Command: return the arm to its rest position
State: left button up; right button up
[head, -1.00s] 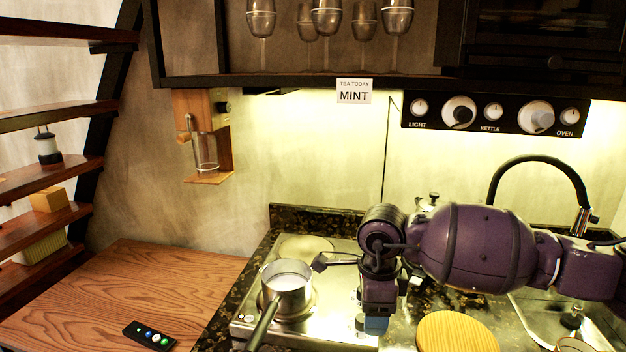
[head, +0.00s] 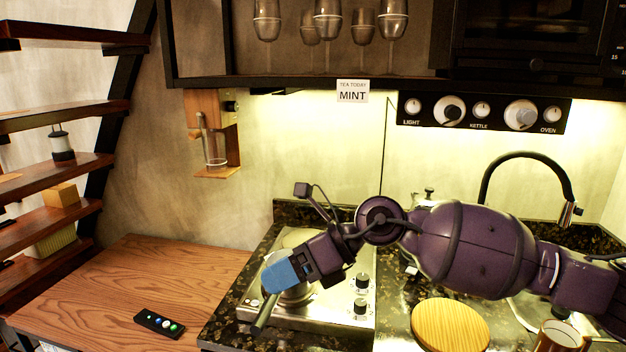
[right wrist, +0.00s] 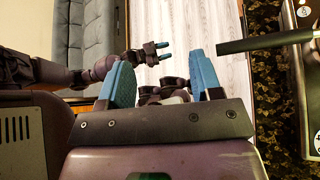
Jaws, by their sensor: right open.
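My right arm (head: 475,250), purple, comes in from the right across the counter. Its gripper (head: 283,274), with blue fingertips, points left and down in front of the saucepan on the hob. In the right wrist view the blue fingers (right wrist: 163,82) are apart with nothing held between them. The saucepan (head: 296,297) is mostly hidden; its dark handle (head: 265,314) sticks out toward the front. The handle also shows in the right wrist view (right wrist: 262,43), clear of the fingers. My left gripper (right wrist: 163,51) shows small beyond them, its two blue tips apart.
The hob (head: 340,318) has knobs at its right side. A round wooden board (head: 450,325) and a mug (head: 560,337) stand to the right, near the sink tap (head: 568,212).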

jog(key=w+d+r+m+t+y, duration=0.1)
jog(key=w+r+m+t+y, duration=0.2)
jog(key=m, duration=0.5)
jog(key=w+d+r+m+t+y, duration=0.1)
jog(key=r+m+t+y, duration=0.2)
jog(key=m+t+y, duration=0.3)
jog(key=w+d+f+m+t+h, duration=0.3)
jog(key=d+f+m+t+h, duration=0.9)
jog(key=m, duration=1)
jog(key=s+d+f+m+g+h, duration=0.2)
jog(key=s+d+f+m+h, duration=0.15)
jog(key=d+f, duration=0.4)
jog(key=s+d+f+m+g+h, duration=0.25)
jog(key=s+d+f+m, duration=0.2)
jog(key=f, duration=0.65)
jog(key=s+d+f+m+g+h, duration=0.1)
jog(key=s+d+f+m, duration=0.1)
jog(key=s+f, duration=0.5)
jog(key=s+d+f+m+g+h, duration=0.2)
jog(key=s+d+f, duration=0.2)
jog(key=s+f, duration=0.3)
jog(key=s, duration=0.4)
jog(key=shift+s+d+h, duration=0.15)
jog(key=shift+s+h, duration=0.05)
jog(key=shift+h, duration=0.1)
